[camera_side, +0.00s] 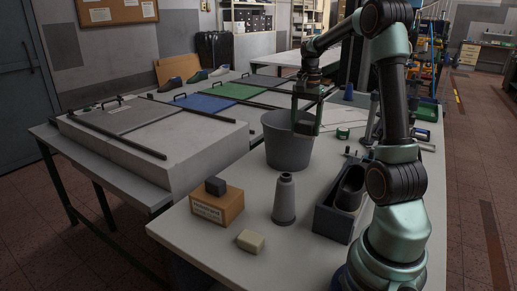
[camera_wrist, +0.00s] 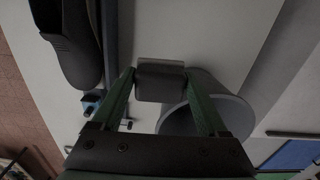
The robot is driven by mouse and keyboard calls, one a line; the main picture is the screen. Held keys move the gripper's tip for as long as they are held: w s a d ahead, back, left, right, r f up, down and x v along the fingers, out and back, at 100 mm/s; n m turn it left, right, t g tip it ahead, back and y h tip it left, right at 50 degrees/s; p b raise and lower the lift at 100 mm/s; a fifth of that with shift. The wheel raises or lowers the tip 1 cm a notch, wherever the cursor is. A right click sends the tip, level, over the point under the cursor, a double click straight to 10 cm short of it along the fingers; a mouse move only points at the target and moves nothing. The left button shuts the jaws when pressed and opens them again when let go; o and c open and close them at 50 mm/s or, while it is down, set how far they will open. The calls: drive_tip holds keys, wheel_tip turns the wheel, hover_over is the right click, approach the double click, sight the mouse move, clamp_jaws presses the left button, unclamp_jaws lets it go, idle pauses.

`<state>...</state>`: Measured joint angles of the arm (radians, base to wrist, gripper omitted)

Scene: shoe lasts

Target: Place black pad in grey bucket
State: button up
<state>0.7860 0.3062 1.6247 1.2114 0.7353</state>
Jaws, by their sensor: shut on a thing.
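My gripper (camera_side: 307,127) points down with its green fingers shut on a dark block, the black pad (camera_side: 303,129). In the wrist view the black pad (camera_wrist: 160,82) sits between the fingertips (camera_wrist: 159,76). The grey bucket (camera_side: 288,152) stands upright on the table beneath my gripper. In the side view the pad overlaps the bucket's rim region; its exact depth is hard to tell. In the wrist view the grey bucket (camera_wrist: 232,108) shows below and right of the pad, partly hidden by a finger.
A small dark cube (camera_side: 215,186) sits on a cardboard box (camera_side: 217,206). A grey cone-shaped spool (camera_side: 284,200), a beige block (camera_side: 250,241) and a dark tray (camera_side: 333,222) stand in front of the bucket. A raised grey bench (camera_side: 160,150) is left.

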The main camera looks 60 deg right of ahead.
sight(289, 140)
drive_tip(key=shift+w+d+r, duration=0.2)
drive_tip(key=shift+d+r, duration=0.05)
drive_tip(key=shift+r, duration=0.1)
drive_tip(key=shift+w+d+n, duration=1.9)
drive_tip(key=shift+w+d, duration=2.25)
drive_tip(key=shift+d, duration=1.05)
wheel_tip(289, 140, down, 19)
drive_tip(key=shift+f, duration=0.15)
drive_tip(key=shift+f, duration=0.1)
drive_tip(key=o, duration=1.1)
drive_tip(key=shift+o, duration=0.2)
wheel_tip(289, 140, up, 12)
